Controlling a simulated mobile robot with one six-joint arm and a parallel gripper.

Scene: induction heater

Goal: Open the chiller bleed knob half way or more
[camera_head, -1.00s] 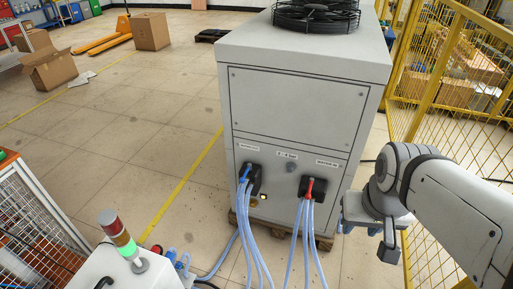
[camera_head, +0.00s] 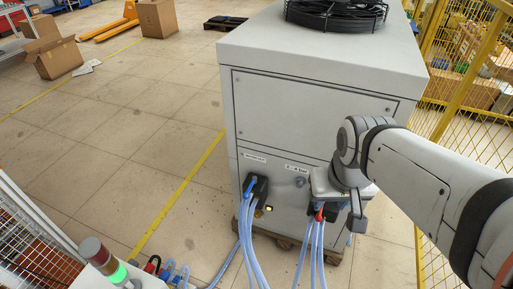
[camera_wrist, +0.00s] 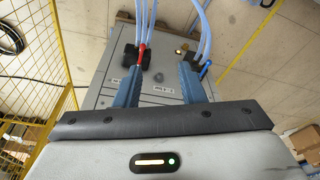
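The chiller (camera_head: 305,120) is a large grey cabinet with a fan on top. On its lower front, a small brass-coloured fitting (camera_head: 267,208) sits beside the blue-handled valve (camera_head: 249,187); it may be the bleed knob, but no label confirms this. It also shows in the wrist view (camera_wrist: 181,49), upside down. A round grey gauge-like part (camera_head: 300,182) sits right of the valve, below a label. My gripper (camera_wrist: 161,68) is open and empty, its two blue-grey fingers apart, facing the panel. In the head view its body partly covers the red-handled valve (camera_head: 319,214).
Blue hoses (camera_head: 254,250) hang from both valves in front of the panel. A signal tower (camera_head: 102,257) stands front left. A yellow mesh fence (camera_head: 450,105) runs along the right. Floor left of the chiller is clear.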

